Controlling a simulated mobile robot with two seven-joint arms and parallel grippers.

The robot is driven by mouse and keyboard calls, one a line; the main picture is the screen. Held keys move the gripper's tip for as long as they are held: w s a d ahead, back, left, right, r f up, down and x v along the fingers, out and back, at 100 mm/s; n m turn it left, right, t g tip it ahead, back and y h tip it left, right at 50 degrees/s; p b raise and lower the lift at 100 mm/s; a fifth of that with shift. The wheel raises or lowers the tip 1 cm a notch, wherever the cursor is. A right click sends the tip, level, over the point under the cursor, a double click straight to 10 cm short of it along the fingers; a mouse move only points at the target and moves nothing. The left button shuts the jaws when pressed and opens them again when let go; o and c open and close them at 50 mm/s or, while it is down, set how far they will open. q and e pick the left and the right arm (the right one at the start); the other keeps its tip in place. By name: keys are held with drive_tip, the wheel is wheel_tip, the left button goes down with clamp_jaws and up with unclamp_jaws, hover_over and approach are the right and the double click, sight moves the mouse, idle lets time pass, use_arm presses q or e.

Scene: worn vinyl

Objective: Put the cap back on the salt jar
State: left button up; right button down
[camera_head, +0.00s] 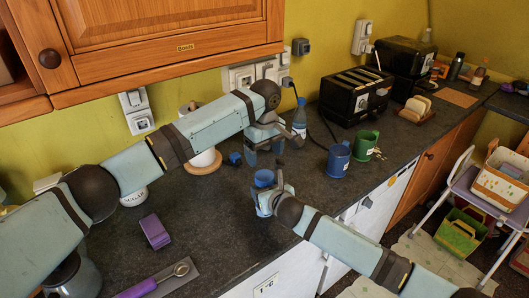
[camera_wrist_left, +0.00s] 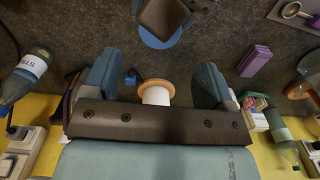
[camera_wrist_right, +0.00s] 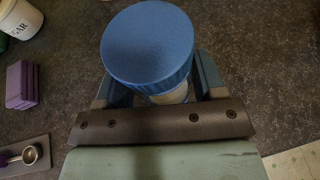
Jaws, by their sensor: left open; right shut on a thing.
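The salt jar (camera_wrist_right: 172,95) is pale below and carries a wide blue ribbed cap (camera_wrist_right: 148,45) on top in the right wrist view. I cannot tell whether the cap is fully seated. My right gripper (camera_head: 272,200) is shut on the jar near the counter's front edge; its fingers hide much of the jar. In the head view the blue cap (camera_head: 264,177) shows above the fingers. My left gripper (camera_head: 265,147) is open and empty, behind and above the jar. In the left wrist view the cap (camera_wrist_left: 160,40) is partly covered by my right gripper.
A blue bottle (camera_head: 299,118), a blue mug (camera_head: 339,160) and a green mug (camera_head: 365,145) stand right. A paper roll on a wooden base (camera_head: 203,168), a small blue object (camera_head: 234,158), a purple block (camera_head: 155,231) and a sugar jar (camera_head: 134,197) are left.

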sight(264, 175)
use_arm(q)
wheel_tip(264, 175, down, 8)
drive_tip(key=shift+r, duration=0.1)
idle(0.4)
drive_tip(key=c, duration=0.9)
drive_tip(key=shift+m, duration=1.6)
drive_tip(key=shift+c, duration=0.2)
drive_tip(key=o, duration=1)
drive_tip(key=shift+r, duration=0.1)
